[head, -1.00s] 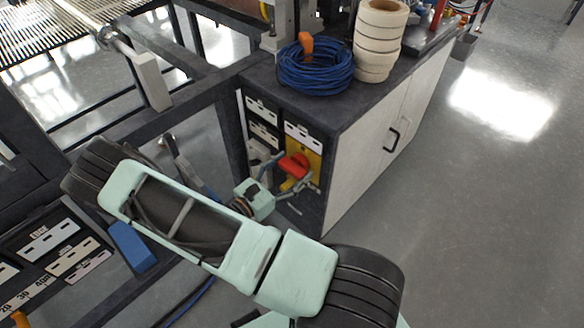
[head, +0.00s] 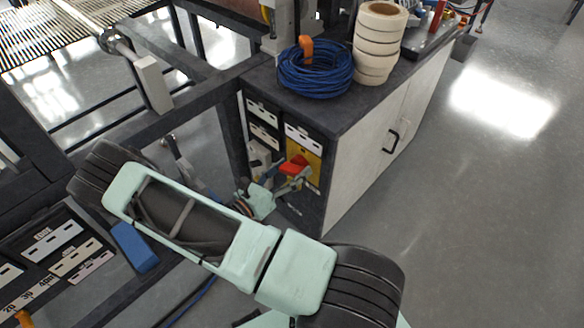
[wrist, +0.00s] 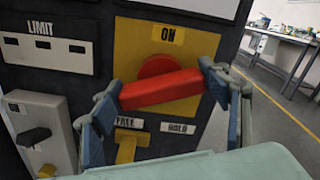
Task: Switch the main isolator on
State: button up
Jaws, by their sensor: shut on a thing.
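The main isolator is a red bar handle (wrist: 160,90) on a round red hub, set on a yellow plate (wrist: 203,45) with an ON label (wrist: 167,35) above it. The handle lies nearly level, its right end slightly higher, and does not point up at ON. My gripper (wrist: 163,97) is shut on it, with one finger at each end of the bar. In the head view the red handle (head: 294,163) shows on the cabinet's end face, partly hidden by my gripper (head: 284,175).
Below the handle are a yellow lever (wrist: 128,145) and FREE and HOLD labels. A grey box with a black switch (wrist: 35,136) stands to the left, under a LIMIT label (wrist: 40,50). Blue cable (head: 313,70) and tape rolls (head: 378,40) sit on the cabinet top.

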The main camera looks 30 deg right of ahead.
jog(key=n+p, duration=0.1)
jog(key=n, duration=0.5)
jog(key=shift+w+n, duration=0.1)
jog(key=shift+n, duration=0.2)
jog(key=n, duration=0.6)
jog(key=shift+f, duration=0.25)
jog(key=shift+n, duration=0.4)
jog(key=o, duration=1.2)
jog(key=shift+c, duration=0.2)
